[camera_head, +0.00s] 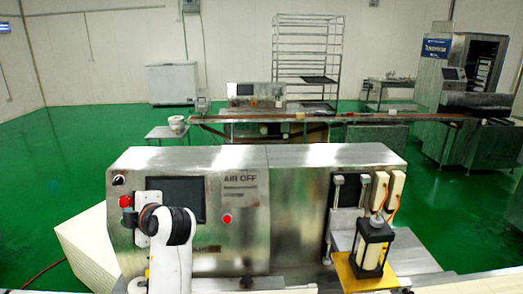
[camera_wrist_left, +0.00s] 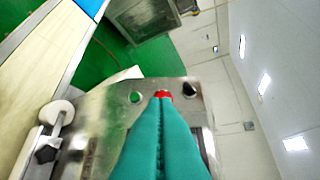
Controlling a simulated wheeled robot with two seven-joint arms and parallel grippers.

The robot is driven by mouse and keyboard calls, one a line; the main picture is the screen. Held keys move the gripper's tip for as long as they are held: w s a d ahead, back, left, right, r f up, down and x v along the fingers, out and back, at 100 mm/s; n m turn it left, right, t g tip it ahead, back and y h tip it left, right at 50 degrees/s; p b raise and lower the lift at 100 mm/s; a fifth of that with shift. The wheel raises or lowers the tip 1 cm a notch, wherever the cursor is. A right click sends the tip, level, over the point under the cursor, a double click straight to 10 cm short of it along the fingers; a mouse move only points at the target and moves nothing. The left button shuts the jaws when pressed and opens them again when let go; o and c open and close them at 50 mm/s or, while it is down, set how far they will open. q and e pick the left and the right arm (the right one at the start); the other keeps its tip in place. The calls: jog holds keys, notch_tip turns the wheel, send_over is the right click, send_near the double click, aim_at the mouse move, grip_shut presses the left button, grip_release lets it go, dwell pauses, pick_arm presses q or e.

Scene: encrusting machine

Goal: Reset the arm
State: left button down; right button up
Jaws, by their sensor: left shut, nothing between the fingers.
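The encrusting machine (camera_head: 295,195) stands in front of me, with a dark screen (camera_head: 185,190) and a red button (camera_head: 227,219). A red knob (camera_head: 125,201) and a black knob (camera_head: 118,180) sit at its left edge. My left arm rises in front of this panel, and its gripper is hidden in the head view. In the left wrist view my left gripper (camera_wrist_left: 163,98) shows long teal fingers, shut together and empty. Their tips lie in front of the red knob (camera_wrist_left: 163,93); I cannot tell if they touch it. My right gripper is not in view.
A yellow plate with a black-framed cylinder (camera_head: 373,245) is at the machine's right. A long conveyor (camera_head: 345,117), a tall rack (camera_head: 307,50) and a steel cabinet (camera_head: 470,75) stand behind. Green floor (camera_head: 60,150) is clear at the left.

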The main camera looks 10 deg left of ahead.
pick_arm(q)
jog(key=s+d+f+m+h, duration=0.3)
jog(key=s+f+m, duration=0.35)
jog(key=f, duration=0.35)
jog(key=s+d+f+m+h, duration=0.3)
jog(key=s+d+f+m, duration=0.15)
jog(key=f+m, duration=0.45)
jog(key=s+d+f+m+g+h, duration=0.2)
jog(key=s+d+f+m+h, duration=0.25)
jog(key=s, duration=0.45)
jog(key=s+d+f+m+g+h, duration=0.2)
jog(key=s+d+f+m, duration=0.25)
jog(key=s+m, duration=0.45)
notch_tip(320, 180, down, 26)
jog(key=s+n+g+b, duration=0.1)
jog(key=s, duration=0.1)
jog(key=s+a+f+g, duration=0.1)
jog(key=s+a+f, duration=0.1)
jog(key=s+f, duration=1.4)
jog(key=shift+s+f+b, duration=0.3)
jog(key=shift+f+b, duration=0.1)
jog(key=shift+f, duration=0.35)
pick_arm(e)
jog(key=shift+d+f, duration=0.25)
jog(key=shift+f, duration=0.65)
